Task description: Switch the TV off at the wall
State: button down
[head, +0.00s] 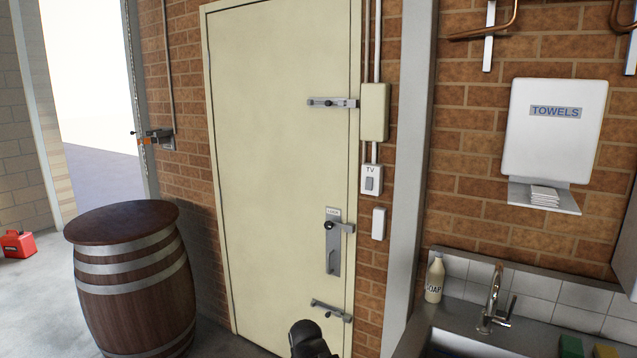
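The TV switch (371,180) is a small white wall plate marked "TV" with a grey rocker. It is fixed to the narrow brick strip just right of the cream door, below a beige box. The rocker is too small to tell which way it is set. My gripper (309,340) shows as a dark rounded shape at the bottom edge, in front of the door's lower part. It is well below and left of the switch, apart from it. Its fingers cannot be made out, and nothing is seen held.
The cream door (270,170) has several bolts and a latch (333,240) marked "LOCK". A blank white plate (378,223) sits below the switch. A barrel (135,285) stands left. A grey post (408,170), sink counter (470,318) and soap bottle (434,280) are right.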

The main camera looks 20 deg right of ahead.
aim_at(369, 181)
jog(key=u, duration=0.7)
jog(key=i, duration=0.95)
jog(key=u, duration=0.55)
